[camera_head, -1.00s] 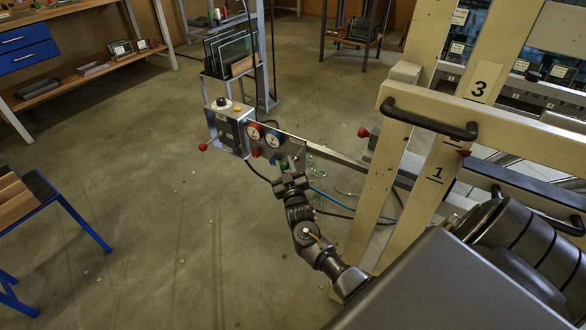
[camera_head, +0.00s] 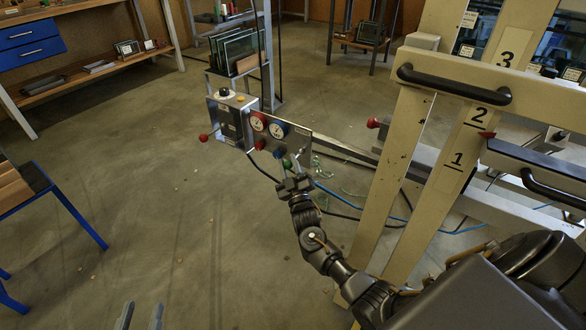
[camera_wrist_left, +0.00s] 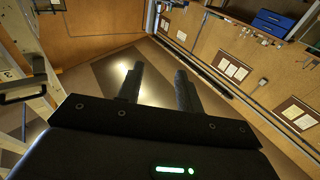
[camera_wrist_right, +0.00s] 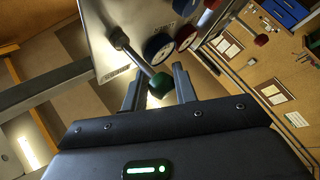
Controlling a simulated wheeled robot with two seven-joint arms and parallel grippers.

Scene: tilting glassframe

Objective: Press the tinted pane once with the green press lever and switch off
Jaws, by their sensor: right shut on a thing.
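The green press lever (camera_head: 287,163) is on a small metal panel (camera_head: 300,142). In the right wrist view its green knob (camera_wrist_right: 160,86) sits between the fingertips at the end of a metal rod. My right gripper (camera_head: 291,178) is shut on it. My left gripper (camera_head: 138,314) is at the bottom edge of the head view; in the left wrist view its fingers (camera_wrist_left: 158,82) are apart and empty. A control box (camera_head: 231,118) has a black knob (camera_head: 223,92), a yellow button and a red-knobbed lever (camera_head: 204,137). I cannot tell which pane is the tinted one.
A beige frame (camera_head: 405,150) with black handles and the numbers 1, 2, 3 stands at right, a red pointer (camera_head: 487,134) by the 2. A rack of glass panes (camera_head: 238,52) stands behind the box. Hoses lie on the floor. Open floor (camera_head: 140,190) is at left.

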